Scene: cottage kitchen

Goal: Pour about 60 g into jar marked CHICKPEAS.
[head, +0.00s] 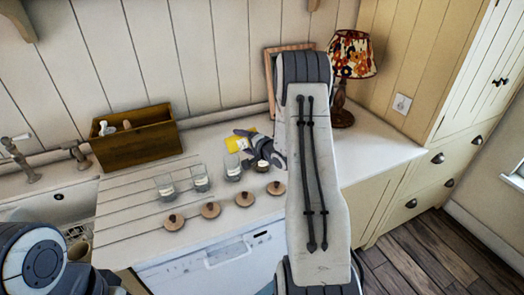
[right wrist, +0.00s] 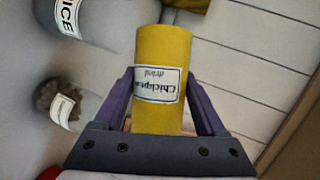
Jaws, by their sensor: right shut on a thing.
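My right gripper (head: 246,144) is shut on a yellow canister (head: 236,143), held above the back of the counter near the jars. In the right wrist view the canister (right wrist: 163,55) sits between the gripper's fingers (right wrist: 162,100), with an upside-down label reading "Chickpeas dried". Glass jars stand in a row: a left one (head: 165,187), a second (head: 200,179), a third (head: 233,169), and one partly hidden by my right gripper. Their labels are unreadable in the head view. The right wrist view shows one jar label ending in "ICE" (right wrist: 68,16) and a jar with brown contents (right wrist: 58,100). My left gripper is out of view.
Several round wooden lids (head: 210,210) lie in front of the jars. A wooden box (head: 135,147) stands at the back left, beside the sink (head: 75,201). A lamp (head: 351,60) stands at the back right. The counter right of my arm (head: 385,150) is clear.

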